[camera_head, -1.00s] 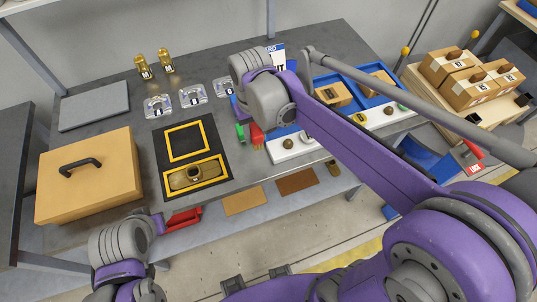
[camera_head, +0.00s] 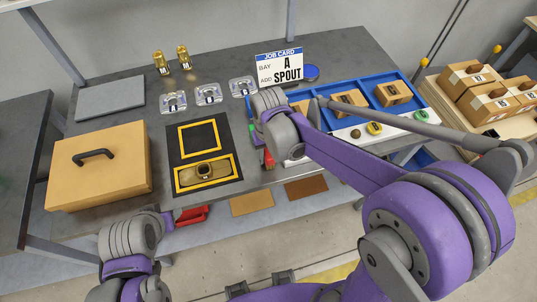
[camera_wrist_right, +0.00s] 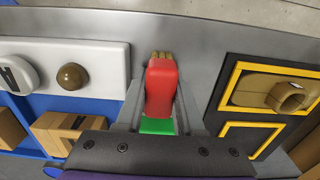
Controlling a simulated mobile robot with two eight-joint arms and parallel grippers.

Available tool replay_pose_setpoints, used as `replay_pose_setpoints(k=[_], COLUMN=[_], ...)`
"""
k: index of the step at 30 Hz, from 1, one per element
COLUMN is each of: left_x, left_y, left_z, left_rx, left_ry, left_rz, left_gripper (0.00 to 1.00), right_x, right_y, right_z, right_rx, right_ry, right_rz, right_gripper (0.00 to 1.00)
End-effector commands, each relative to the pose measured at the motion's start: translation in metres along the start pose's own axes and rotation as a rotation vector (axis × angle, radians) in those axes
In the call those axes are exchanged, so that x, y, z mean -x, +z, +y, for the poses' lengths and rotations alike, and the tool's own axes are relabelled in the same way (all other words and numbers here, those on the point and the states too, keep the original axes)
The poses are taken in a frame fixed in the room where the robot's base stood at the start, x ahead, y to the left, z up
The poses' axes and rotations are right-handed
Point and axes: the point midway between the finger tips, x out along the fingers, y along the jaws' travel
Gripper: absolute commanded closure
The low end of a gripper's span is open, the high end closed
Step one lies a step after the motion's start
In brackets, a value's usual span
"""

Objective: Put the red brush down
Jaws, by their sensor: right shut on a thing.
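The red brush (camera_wrist_right: 161,88) is between the two fingers of my right gripper (camera_wrist_right: 160,100) in the right wrist view, its tan bristles pointing to the top of the picture. The fingers are shut on it. In the head view the red brush (camera_head: 268,160) shows as a small red patch beside my right wrist, near the table's front edge. The arm hides most of the gripper there. I cannot tell whether the brush touches the table. A green piece (camera_wrist_right: 157,126) shows just below the brush in the wrist view. My left arm shows at lower left, but its gripper does not.
The black mat with yellow frames (camera_head: 222,150) lies left of the gripper. A white panel with knobs (camera_head: 345,139) and a blue tray with boxes (camera_head: 362,103) are right. A job card (camera_head: 279,68) stands behind. A tan case (camera_head: 115,180) is far left. Clear holders (camera_head: 208,94) stand behind the mat.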

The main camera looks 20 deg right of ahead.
Motion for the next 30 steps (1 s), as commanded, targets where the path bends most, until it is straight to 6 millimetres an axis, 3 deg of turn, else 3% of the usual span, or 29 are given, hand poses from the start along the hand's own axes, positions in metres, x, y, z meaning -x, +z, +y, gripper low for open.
replay_pose_setpoints(k=[5, 6, 10, 22, 30], left_x=[-0.003, -0.003, -0.002, 0.001, 0.006], left_y=[0.004, 0.003, 0.003, -0.002, -0.008], left_z=[0.000, 0.000, 0.000, 0.000, 0.000], left_rx=[0.000, 0.000, 0.000, 0.000, 0.000], left_ry=[0.000, 0.000, 0.000, 0.000, 0.000], left_rz=[-0.004, -0.003, -0.003, 0.002, 0.008], left_gripper=[0.50, 0.50, 0.50, 0.50, 0.50], right_x=[-0.004, -0.004, -0.003, 0.005, 0.057], right_y=[0.001, 0.000, 0.000, 0.000, 0.000], right_z=[0.000, 0.000, 0.000, 0.000, 0.000], right_rx=[0.000, 0.000, 0.000, 0.000, 0.000], right_ry=[0.000, 0.000, 0.000, 0.000, 0.000], right_rz=[-0.001, 0.000, 0.000, 0.001, 0.001], right_gripper=[1.00, 0.58, 0.34, 0.33, 0.33])
